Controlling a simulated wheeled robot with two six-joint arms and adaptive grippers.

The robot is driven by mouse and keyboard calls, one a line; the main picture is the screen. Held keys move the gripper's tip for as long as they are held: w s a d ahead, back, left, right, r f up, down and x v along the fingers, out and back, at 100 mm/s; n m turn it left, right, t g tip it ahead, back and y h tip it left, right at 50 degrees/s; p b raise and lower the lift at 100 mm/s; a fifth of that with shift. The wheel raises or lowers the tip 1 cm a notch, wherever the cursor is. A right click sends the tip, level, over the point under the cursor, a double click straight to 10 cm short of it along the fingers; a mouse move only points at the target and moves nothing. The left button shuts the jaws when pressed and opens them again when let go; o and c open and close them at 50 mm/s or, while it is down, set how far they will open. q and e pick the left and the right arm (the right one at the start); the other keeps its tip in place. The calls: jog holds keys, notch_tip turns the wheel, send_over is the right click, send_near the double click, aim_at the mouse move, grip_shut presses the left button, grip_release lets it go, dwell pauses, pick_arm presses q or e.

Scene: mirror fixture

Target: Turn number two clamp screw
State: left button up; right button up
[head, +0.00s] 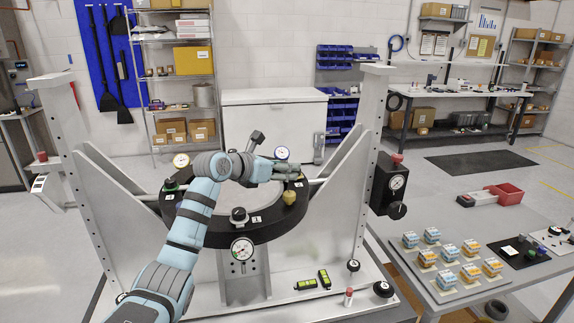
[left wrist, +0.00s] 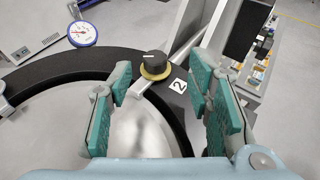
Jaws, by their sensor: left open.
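The number two clamp screw is a black knob with a white pointer line and a yellow base (left wrist: 154,66), beside a white label "2" (left wrist: 178,86) on the black ring in the left wrist view. My left gripper (head: 305,160) is open and empty, above and close to this screw. In the left wrist view its teal fingers (left wrist: 160,88) stand apart on both sides of the knob, which lies beyond the tips. No contact shows. My right gripper is not in view.
Other clamp knobs (head: 238,215) and dial gauges (head: 242,249) stand around the ring. Grey uprights (head: 362,130) flank it. Green levels (head: 306,284) lie on the base. A table with small boxes (head: 471,273) is at right.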

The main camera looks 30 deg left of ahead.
pick_arm(q)
jog(key=x, duration=0.4)
jog(key=shift+a+f, duration=0.1)
jog(key=shift+f, duration=0.1)
jog(key=w, duration=0.1)
jog(key=w+f, duration=0.1)
jog(key=shift+w+f, duration=0.3)
jog(key=shift+s, duration=0.15)
jog(key=shift+v, duration=0.85)
grip_shut()
jog(key=p, duration=0.1)
jog(key=n+y+p, duration=0.1)
jog(key=p, duration=0.1)
jog(key=shift+d+r+y, duration=0.3)
jog(key=shift+r, duration=0.05)
jog(key=shift+a+f+n, duration=0.1)
jog(key=shift+f+n, duration=0.1)
jog(key=shift+n, duration=0.1)
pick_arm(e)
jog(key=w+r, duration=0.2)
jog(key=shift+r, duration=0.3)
pick_arm(q)
jog(key=shift+c, duration=1.4)
grip_release()
jog(key=shift+o, duration=1.4)
jog(key=shift+w+f, duration=0.15)
jog(key=shift+w, duration=0.15)
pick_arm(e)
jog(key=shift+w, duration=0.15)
